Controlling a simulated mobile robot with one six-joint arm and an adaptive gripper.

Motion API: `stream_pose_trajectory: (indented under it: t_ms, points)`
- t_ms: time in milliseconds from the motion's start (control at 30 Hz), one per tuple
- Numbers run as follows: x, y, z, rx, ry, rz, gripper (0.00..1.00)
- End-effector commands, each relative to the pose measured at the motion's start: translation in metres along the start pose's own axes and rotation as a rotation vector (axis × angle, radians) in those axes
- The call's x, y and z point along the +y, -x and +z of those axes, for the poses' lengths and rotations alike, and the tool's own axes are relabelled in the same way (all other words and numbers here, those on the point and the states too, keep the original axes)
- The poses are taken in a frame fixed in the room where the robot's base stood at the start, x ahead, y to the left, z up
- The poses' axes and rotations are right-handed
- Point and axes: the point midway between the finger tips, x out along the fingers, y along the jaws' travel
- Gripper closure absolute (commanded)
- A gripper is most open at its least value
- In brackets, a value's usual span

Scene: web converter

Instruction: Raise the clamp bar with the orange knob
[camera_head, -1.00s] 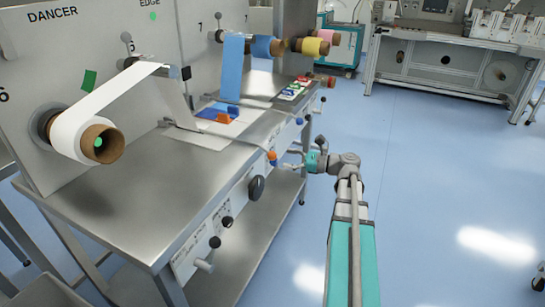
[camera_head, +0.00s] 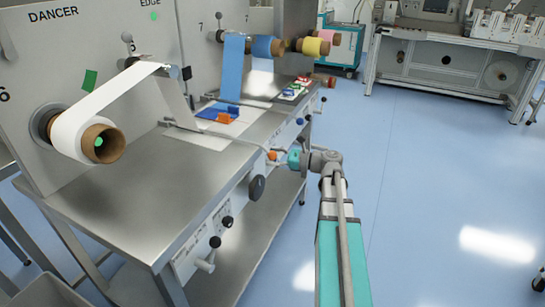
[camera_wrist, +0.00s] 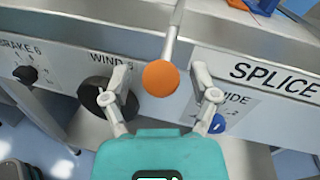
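The orange knob (camera_head: 272,155) sits on the near end of the thin metal clamp bar (camera_head: 225,139), which lies low across the white splice table at the front edge. My gripper (camera_head: 280,160) is at the knob from the right in the head view. A gap shows between the knob and each finger in the wrist view (camera_wrist: 161,74). I cannot tell whether the knob is fully between the fingertips in depth.
On the front panel, a black knob (camera_wrist: 94,97) is close to my left finger and a blue knob (camera_wrist: 217,123) close to my right finger. The second metal bar (camera_head: 238,102) lies farther along the table. Open floor (camera_head: 430,200) is on the right.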

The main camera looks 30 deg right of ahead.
Motion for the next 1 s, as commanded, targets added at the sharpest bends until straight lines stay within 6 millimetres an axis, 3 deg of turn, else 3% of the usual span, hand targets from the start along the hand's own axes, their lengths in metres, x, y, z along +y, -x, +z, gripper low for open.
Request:
stream_pose_trajectory:
  t_ms: [67, 367, 733, 1000]
  points:
    - [0.0, 0.0, 0.0, 0.0, 0.0, 0.0, 0.44]
    - [0.0, 0.001, 0.0, 0.0, 0.0, 0.0, 1.0]
    - [0.001, -0.001, 0.003, 0.004, -0.001, 0.005, 1.0]
    - [0.001, -0.006, 0.017, 0.023, -0.006, 0.019, 1.0]
